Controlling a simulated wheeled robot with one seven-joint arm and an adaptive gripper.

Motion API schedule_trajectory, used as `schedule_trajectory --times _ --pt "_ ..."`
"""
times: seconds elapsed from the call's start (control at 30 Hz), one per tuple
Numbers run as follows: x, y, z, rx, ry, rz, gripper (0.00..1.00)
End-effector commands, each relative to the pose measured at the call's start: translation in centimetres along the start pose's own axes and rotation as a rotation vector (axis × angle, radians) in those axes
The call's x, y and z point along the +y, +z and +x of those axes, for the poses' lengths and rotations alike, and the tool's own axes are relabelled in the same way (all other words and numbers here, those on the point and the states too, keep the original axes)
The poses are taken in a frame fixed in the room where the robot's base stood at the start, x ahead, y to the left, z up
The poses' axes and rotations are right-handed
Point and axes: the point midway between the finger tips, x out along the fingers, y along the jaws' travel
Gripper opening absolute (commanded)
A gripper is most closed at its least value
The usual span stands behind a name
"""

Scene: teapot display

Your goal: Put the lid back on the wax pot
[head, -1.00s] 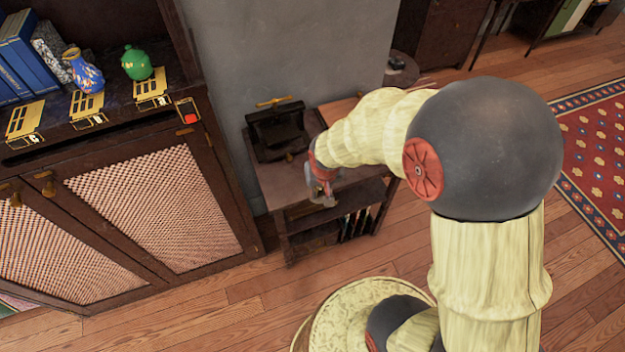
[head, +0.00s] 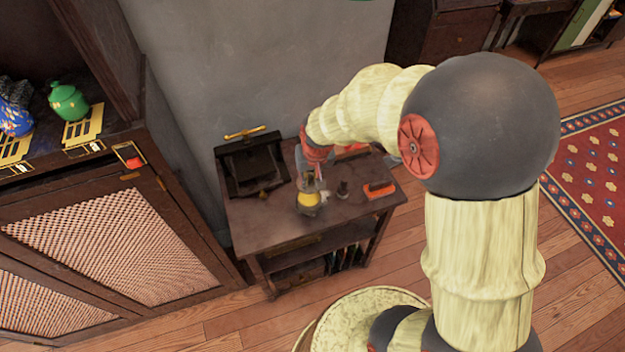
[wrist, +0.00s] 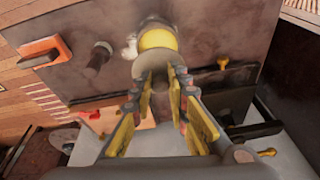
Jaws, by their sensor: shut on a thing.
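The wax pot (head: 310,199), yellow with grey parts, stands on the small dark table in the head view. In the wrist view the pot (wrist: 158,40) is at the top, just beyond my fingertips. My gripper (head: 312,178) points down close above the pot. In the wrist view its fingers (wrist: 160,82) are apart, with a rounded grey piece, apparently the lid (wrist: 153,62), at their tips. This piece overlaps the pot's near side in the picture. Whether it touches the pot I cannot tell.
On the table (head: 260,218), a black press (head: 250,168) with a brass handle stands left of the pot. A dark stamp (head: 342,190) and an orange block (head: 380,189) lie to the right. A cabinet (head: 115,235) with a green jar (head: 68,102) stands at left.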

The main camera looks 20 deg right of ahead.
Motion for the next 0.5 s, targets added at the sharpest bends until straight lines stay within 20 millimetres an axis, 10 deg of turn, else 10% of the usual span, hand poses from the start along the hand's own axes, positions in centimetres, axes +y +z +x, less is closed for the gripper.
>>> schedule_trajectory --times 0.5 --pt "0.2 0.9 3.4 -0.001 0.001 -0.004 0.00"
